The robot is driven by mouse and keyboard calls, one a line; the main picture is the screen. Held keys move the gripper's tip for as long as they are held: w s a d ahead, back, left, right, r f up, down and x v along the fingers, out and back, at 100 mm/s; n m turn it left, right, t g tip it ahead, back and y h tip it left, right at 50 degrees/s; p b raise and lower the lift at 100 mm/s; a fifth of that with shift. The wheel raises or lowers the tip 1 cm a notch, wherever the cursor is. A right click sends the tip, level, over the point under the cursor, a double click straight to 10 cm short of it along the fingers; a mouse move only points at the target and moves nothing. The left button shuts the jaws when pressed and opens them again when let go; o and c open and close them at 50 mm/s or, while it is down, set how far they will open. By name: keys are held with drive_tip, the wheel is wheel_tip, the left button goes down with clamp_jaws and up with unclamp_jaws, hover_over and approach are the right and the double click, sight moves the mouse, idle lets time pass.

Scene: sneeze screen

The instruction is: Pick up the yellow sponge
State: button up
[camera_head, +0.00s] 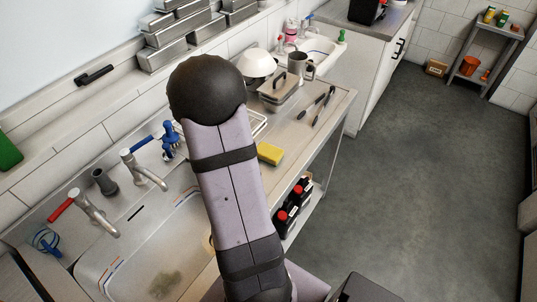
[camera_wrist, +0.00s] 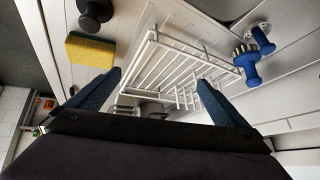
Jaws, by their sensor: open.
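The yellow sponge (camera_head: 270,153) lies on the metal counter, just right of my arm in the head view. In the wrist view the sponge (camera_wrist: 90,50) is at the upper left, yellow with a green scouring side. My gripper (camera_wrist: 160,93) shows in the wrist view with its two blue-grey fingers wide apart and nothing held between them. The sponge is outside the fingers, beyond the left one. In the head view my arm hides the gripper.
A white wire rack (camera_wrist: 178,70) lies in view between the fingers. A blue brush (camera_wrist: 252,62) is to its right. A dark knob-like object (camera_wrist: 95,13) stands near the sponge. A lidded container (camera_head: 278,92), a mug (camera_head: 301,66) and dark utensils (camera_head: 318,105) stand farther along the counter.

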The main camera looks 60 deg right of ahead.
sight(269, 151)
drive_tip(key=s+d+f+m+g, duration=0.1)
drive_tip(key=s+d, duration=0.1)
drive_tip(key=s, duration=0.1)
drive_tip(key=s+d+f+m+g, duration=0.1)
drive_tip(key=s+d, duration=0.1)
drive_tip(key=s, duration=0.1)
drive_tip(key=s+d+f+m+g, duration=0.1)
drive_tip(key=s+d+f+g, duration=0.1)
drive_tip(key=s+d, duration=0.1)
drive_tip(key=shift+s+m, duration=0.4)
drive_tip(key=shift+s, duration=0.15)
drive_tip(key=shift+b+x, duration=0.7)
drive_tip(key=shift+x, duration=2.95)
drive_tip(key=shift+c, duration=0.5)
drive_tip(key=shift+r, duration=0.1)
drive_tip(key=c, duration=1)
